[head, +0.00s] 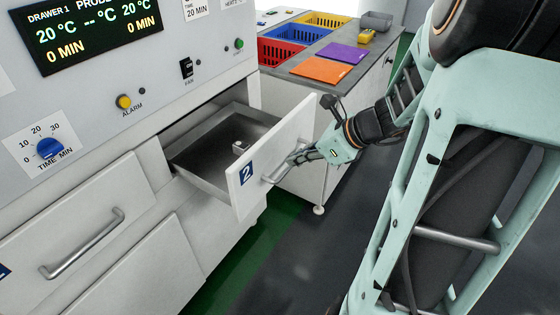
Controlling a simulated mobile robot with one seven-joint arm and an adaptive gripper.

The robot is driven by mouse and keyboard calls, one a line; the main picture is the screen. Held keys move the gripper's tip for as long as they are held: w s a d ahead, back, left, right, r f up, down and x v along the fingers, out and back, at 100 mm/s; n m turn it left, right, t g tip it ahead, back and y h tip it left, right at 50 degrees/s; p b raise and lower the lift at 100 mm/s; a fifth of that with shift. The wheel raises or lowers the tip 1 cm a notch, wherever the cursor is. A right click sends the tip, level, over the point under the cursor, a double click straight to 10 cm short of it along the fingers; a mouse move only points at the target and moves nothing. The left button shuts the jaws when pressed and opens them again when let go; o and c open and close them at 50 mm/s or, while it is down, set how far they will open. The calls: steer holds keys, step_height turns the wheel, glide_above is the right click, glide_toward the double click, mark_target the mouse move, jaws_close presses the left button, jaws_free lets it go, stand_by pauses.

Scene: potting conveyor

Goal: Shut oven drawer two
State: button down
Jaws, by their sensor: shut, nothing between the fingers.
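Oven drawer two (248,186) is pulled partly out of the white oven cabinet, with its grey metal tray (215,155) showing. Its white front carries a blue label "2" and a bar handle (285,165). A small light-coloured piece sits inside the tray near the front; I cannot tell what it is. My gripper (297,158) is shut and empty, with its tips at the drawer's handle on the outer face. I cannot tell whether the tips touch the handle or the front. The left drawer (84,235) beside it is shut flush with the cabinet.
The oven panel (125,75) above has a display, a blue time knob (49,148) and switches. Behind the drawer stands a bench (335,75) with red, blue and yellow crates, an orange mat (320,70) and a purple mat (342,53). Dark floor lies clear in front.

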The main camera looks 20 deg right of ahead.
mark_target(268, 171)
steer(key=shift+m, duration=0.4)
steer(key=x, duration=0.3)
steer(key=b+x, duration=0.1)
steer(key=x, duration=0.2)
steer(key=d+b+x, duration=0.1)
steer(key=x, duration=0.2)
steer(key=shift+w+f, duration=0.3)
steer(key=shift+f, duration=0.25)
steer(key=shift+w+a, duration=0.1)
steer(key=w+a+p, duration=0.2)
steer(key=w+a, duration=0.3)
steer(key=w, duration=0.1)
steer(key=w+a+p, duration=0.2)
steer(key=w+a, duration=0.3)
steer(key=w, duration=0.2)
steer(key=w+a+p, duration=0.3)
steer(key=w+a, duration=0.2)
steer(key=w, duration=0.2)
steer(key=shift+a+r, duration=0.1)
steer(key=shift+a, duration=0.3)
steer(key=shift+w+a+r, duration=0.1)
steer(key=shift+w+r, duration=0.1)
steer(key=shift+r, duration=0.05)
